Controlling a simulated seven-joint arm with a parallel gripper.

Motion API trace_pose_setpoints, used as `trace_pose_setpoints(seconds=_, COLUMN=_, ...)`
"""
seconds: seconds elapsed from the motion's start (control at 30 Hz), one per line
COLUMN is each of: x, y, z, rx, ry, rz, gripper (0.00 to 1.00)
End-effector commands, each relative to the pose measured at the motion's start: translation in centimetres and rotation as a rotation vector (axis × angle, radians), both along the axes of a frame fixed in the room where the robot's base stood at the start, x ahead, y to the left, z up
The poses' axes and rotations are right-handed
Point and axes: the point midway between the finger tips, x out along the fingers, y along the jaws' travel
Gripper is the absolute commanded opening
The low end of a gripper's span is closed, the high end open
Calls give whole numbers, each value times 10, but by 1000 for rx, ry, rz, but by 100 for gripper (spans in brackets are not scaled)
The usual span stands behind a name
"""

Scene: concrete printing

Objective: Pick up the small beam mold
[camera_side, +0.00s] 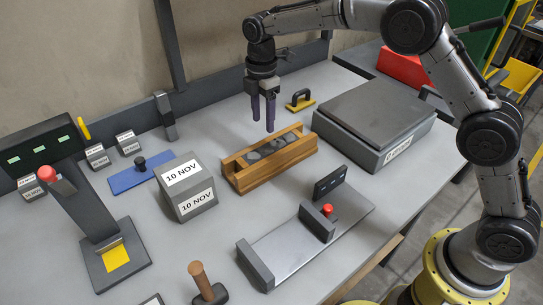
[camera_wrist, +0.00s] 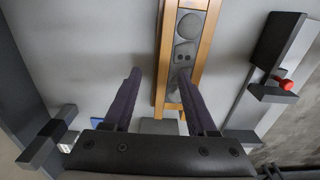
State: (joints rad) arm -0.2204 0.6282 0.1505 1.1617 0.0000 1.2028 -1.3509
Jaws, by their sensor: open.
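The small beam mold (camera_side: 268,158) is a wooden trough with tall side boards and grey round and oblong shapes inside. It sits on the grey table near the middle in the side view. It also shows in the wrist view (camera_wrist: 203,48), running lengthwise toward the top. My gripper (camera_side: 263,126) hangs above the mold, fingers down and apart, with nothing between them. In the wrist view its two dark fingers (camera_wrist: 158,78) are spread, the right one overlapping the mold's near part and the left one over bare table. The fingers look clear of the mold.
A grey cube labelled 10 NOV (camera_side: 186,188) stands close left of the mold. A large grey scale-like block (camera_side: 375,115) stands to the right, a metal device with a red knob (camera_side: 305,235) in front, and a yellow-based trowel (camera_side: 300,102) behind.

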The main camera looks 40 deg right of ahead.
Motion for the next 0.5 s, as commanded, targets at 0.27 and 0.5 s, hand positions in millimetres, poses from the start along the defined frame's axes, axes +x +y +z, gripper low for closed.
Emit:
trace_pose_setpoints(seconds=0.27, x=-1, y=0, z=-25, rx=0, ry=0, rz=0, gripper=57)
trace_pose_setpoints(seconds=0.5, x=-9, y=2, z=-54, rx=-1, ry=2, rz=0, gripper=57)
